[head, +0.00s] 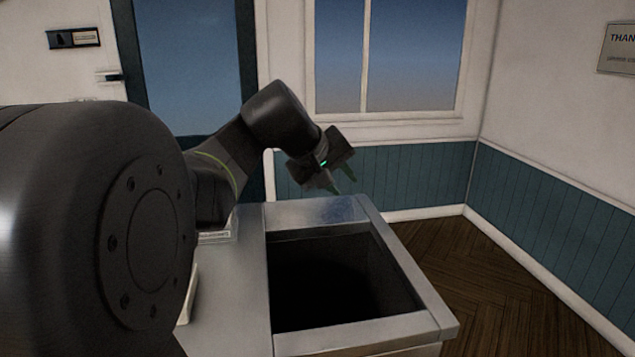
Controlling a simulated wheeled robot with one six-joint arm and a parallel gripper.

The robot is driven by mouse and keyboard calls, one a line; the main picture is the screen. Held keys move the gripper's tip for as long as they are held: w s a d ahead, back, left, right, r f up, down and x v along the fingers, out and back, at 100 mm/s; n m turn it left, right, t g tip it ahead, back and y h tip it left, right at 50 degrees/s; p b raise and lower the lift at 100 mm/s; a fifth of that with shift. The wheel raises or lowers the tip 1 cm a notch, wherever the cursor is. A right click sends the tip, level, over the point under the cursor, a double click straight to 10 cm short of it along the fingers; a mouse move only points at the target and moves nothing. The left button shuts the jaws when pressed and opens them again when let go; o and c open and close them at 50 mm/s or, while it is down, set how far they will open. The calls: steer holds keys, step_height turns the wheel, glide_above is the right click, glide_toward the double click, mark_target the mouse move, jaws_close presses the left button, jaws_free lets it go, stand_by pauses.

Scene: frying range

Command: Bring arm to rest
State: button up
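My arm reaches out from the left side of the head view and bends down at its wrist. My gripper (342,183) hangs in the air above the far rim of a metal counter unit. Its two fingers point down and to the right and stand apart, with nothing visible between them. A small green light shows on the gripper body.
The metal counter unit (408,270) has a deep, dark rectangular opening. A pale object (216,237) on the counter is partly hidden behind my arm. A door (190,60), a window (420,55) and panelled walls stand behind. Wooden floor (520,290) is clear at right.

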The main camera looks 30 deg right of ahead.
steer(key=x, duration=1.4)
steer(key=shift+r+p, duration=2)
steer(key=shift+r, duration=0.2)
steer(key=shift+f, duration=0.15)
